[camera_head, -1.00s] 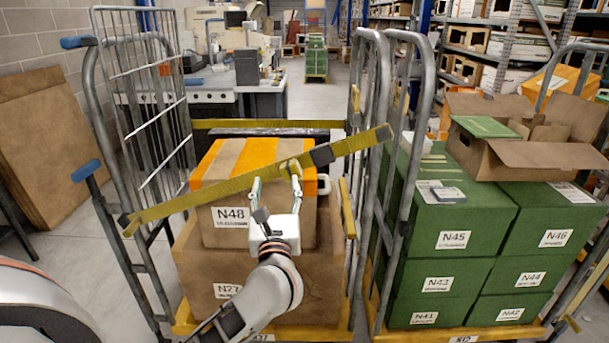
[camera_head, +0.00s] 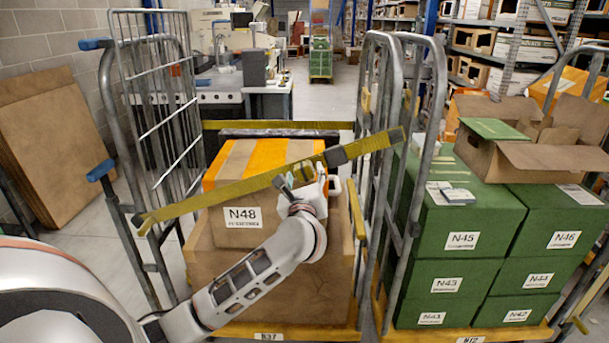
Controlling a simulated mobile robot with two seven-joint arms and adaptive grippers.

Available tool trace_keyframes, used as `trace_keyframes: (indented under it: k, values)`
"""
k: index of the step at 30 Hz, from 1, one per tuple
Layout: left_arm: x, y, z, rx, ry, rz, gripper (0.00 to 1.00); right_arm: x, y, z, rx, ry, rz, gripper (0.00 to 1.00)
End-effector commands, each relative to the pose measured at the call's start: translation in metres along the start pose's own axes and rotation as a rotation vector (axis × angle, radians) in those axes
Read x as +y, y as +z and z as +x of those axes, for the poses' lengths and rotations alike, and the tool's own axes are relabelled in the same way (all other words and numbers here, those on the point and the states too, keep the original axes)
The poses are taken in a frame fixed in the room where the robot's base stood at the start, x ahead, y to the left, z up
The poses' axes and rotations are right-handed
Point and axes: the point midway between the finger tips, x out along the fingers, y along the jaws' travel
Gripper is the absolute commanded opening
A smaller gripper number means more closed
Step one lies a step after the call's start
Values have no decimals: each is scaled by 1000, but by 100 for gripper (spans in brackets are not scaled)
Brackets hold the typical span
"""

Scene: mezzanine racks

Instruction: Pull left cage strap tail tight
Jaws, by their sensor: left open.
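The left cage (camera_head: 118,120) is a grey metal roll cage holding stacked cardboard boxes, the top one (camera_head: 240,222) labelled N48. A yellow strap (camera_head: 225,191) slants across its front, rising to the right. My left gripper (camera_head: 293,178) is open at the strap, left of and below the buckle and away from the tail. Its fingers are foreshortened and partly hidden, so contact is unclear. My right gripper is not seen.
A second cage with green boxes (camera_head: 461,215) and an open carton (camera_head: 535,155) stands close on the right. A second yellow strap (camera_head: 275,125) spans the back of the left cage. Brown boards (camera_head: 50,150) lean on the left wall.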

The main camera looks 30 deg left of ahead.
Motion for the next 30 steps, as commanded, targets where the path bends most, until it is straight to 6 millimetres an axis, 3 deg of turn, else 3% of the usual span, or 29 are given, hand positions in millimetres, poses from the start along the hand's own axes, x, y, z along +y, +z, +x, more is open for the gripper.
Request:
trace_keyframes:
  k: [9,15,20,27,30]
  values:
    - [0,0,3,0,0,0,49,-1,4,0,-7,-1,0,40]
    - [0,0,3,0,0,0,0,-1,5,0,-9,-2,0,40]
    - [8,-2,3,0,2,1,0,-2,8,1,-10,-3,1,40]
    - [60,-4,3,1,6,5,0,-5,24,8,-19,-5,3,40]
    - [73,-3,3,1,6,4,0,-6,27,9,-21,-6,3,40]
